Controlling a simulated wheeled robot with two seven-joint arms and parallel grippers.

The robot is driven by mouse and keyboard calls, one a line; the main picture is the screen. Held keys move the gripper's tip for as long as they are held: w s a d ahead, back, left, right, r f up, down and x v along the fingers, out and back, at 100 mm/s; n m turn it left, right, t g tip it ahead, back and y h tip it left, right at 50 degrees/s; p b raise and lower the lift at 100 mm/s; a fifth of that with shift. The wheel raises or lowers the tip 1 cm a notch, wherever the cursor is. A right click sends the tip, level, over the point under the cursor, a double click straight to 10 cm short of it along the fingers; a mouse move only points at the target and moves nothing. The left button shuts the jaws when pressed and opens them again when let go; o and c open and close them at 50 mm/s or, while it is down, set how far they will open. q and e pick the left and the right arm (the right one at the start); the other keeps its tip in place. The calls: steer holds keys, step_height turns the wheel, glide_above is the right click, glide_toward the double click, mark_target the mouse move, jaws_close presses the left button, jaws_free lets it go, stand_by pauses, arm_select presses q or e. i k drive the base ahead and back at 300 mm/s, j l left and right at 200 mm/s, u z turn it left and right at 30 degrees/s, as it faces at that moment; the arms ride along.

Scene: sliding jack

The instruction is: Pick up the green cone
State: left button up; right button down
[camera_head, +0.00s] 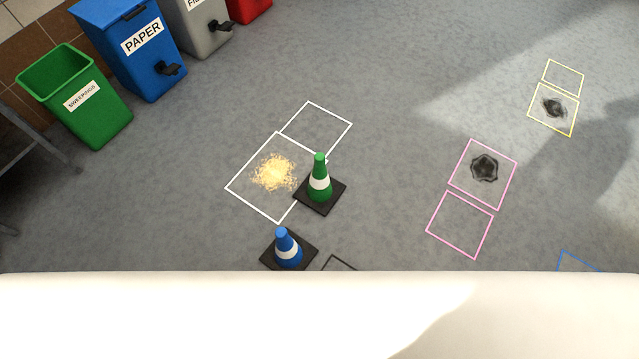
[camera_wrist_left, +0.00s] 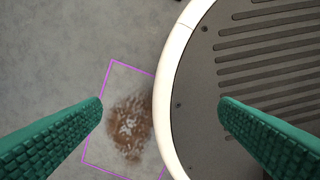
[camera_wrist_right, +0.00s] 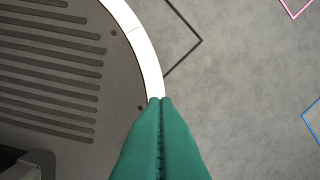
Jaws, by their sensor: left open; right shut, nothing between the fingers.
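The green cone (camera_head: 319,182) has a white band and a square black base. It stands upright on the grey floor in the head view, its base overlapping the right edge of a white-outlined square. Neither wrist view shows the cone. My left gripper (camera_wrist_left: 161,102) is open and empty, with its two green fingers apart above the floor and my round base. My right gripper (camera_wrist_right: 160,101) is shut and empty, its green fingers pressed together over the edge of my base. Neither gripper shows in the head view, so their distance from the cone cannot be told.
A blue cone (camera_head: 287,249) stands just nearer than the green one. A sawdust-like pile (camera_head: 274,172) lies beside the green cone. Green (camera_head: 100,118) and blue (camera_head: 120,62) bins stand at upper left. Dark patches lie at right (camera_head: 484,167). A brown spill (camera_wrist_left: 128,128) lies near my base.

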mark_target(318, 192)
steer(key=i+l+u, duration=0.15)
steer(key=i+l, duration=0.15)
steer(key=i+l+u, duration=0.2)
steer(key=l, duration=0.25)
steer(key=i+l+u, duration=0.15)
steer(key=l, duration=0.25)
steer(key=i, duration=0.1)
